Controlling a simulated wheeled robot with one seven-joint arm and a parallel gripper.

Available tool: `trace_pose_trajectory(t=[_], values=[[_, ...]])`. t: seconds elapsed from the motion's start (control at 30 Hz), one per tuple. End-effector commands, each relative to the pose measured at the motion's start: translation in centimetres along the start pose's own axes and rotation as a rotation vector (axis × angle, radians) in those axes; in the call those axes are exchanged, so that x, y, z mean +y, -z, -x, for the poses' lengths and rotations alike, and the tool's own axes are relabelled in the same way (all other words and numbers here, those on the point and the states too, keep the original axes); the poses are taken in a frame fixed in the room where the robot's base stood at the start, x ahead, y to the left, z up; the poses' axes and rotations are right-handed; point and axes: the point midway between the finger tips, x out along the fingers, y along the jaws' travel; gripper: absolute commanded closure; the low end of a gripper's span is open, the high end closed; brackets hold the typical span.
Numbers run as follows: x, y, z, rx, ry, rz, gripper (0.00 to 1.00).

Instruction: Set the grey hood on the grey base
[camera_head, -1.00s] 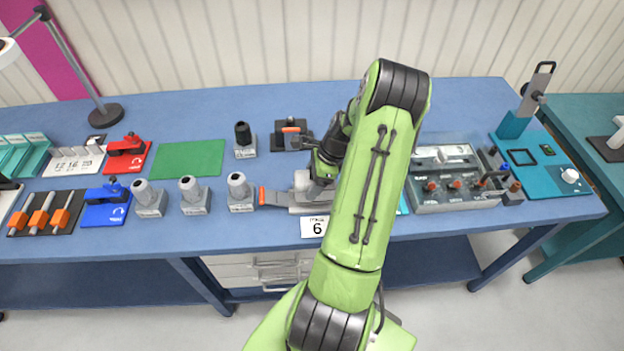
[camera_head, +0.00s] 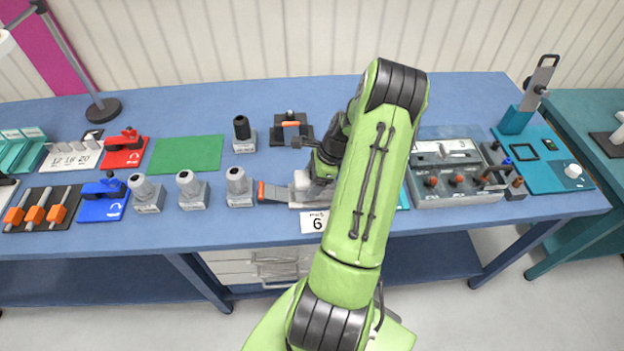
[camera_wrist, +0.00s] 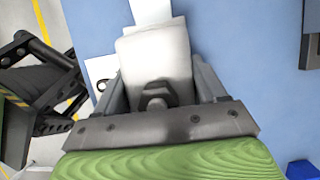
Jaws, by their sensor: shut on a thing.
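The grey hood (camera_head: 302,179) is a light grey block held in my gripper (camera_head: 318,180). In the wrist view the hood (camera_wrist: 158,58) sits between the two fingers (camera_wrist: 160,95), with a dark hexagonal nut facing the camera. The grey base (camera_head: 300,196) is a low grey body with an orange-tipped lever sticking out to its left. In the head view the hood appears at the base, but my arm hides much of both. I cannot tell whether the hood touches the base or is seated.
A number card (camera_head: 314,222) lies in front. A grey control box (camera_head: 456,186) is right. The green mat (camera_head: 187,154) is bare.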

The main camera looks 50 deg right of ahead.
Motion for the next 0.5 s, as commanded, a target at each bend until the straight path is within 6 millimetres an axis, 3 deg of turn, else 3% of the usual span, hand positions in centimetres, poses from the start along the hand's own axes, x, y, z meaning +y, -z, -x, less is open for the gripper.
trace_pose_trajectory(t=[0.27,0.3,0.5], values=[[-0.02,0.11,-0.32,0.000,0.000,0.001,0.69],[-0.02,0.11,-0.32,0.000,0.000,0.001,0.28],[-0.01,0.12,-0.31,0.000,0.000,0.001,0.00]])
